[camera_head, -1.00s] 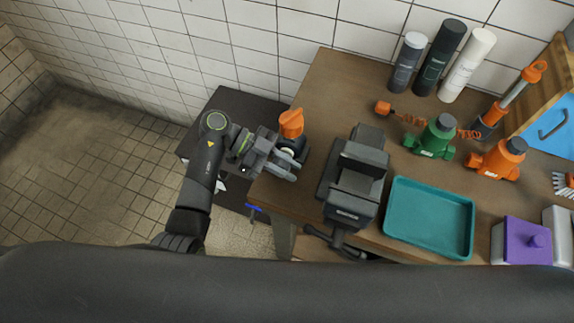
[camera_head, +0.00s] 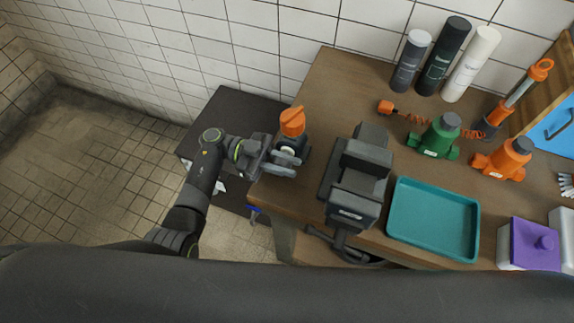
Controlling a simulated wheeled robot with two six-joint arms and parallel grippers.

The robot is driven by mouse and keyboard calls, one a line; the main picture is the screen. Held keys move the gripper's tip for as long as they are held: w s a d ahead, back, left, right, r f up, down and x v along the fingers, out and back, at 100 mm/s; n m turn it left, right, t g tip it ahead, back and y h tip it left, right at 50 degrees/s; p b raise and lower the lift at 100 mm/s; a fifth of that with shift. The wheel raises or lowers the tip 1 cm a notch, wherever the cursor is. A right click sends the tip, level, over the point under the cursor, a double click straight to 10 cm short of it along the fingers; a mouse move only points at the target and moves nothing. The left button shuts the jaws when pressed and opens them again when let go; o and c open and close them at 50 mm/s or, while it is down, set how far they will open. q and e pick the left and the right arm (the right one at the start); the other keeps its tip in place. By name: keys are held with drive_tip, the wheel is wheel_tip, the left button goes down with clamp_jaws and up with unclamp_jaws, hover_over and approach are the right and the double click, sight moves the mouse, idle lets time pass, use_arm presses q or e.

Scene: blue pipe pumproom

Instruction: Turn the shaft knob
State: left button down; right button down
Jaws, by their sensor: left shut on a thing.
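The shaft knob (camera_head: 292,121) has an orange upper part on a dark grey body at the left edge of the wooden workbench. My left gripper (camera_head: 287,163) comes in from the left. Its fingers are shut on the dark lower part of the knob, just below the orange part. The fingers hide much of that lower part, so the exact contact cannot be seen. My right gripper is not in view.
A grey vise (camera_head: 357,180) stands right of the knob on the workbench (camera_head: 325,85). A dark low table (camera_head: 240,105) stands behind my left arm.

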use_arm(q)
drive_tip(key=c, duration=1.3)
unclamp_jaws()
drive_tip(key=b+v, duration=0.6)
drive_tip(key=v, duration=1.1)
drive_tip(key=shift+a+b, duration=0.25)
drive_tip(key=shift+b, duration=0.1)
drive_tip(key=shift+o, duration=0.2)
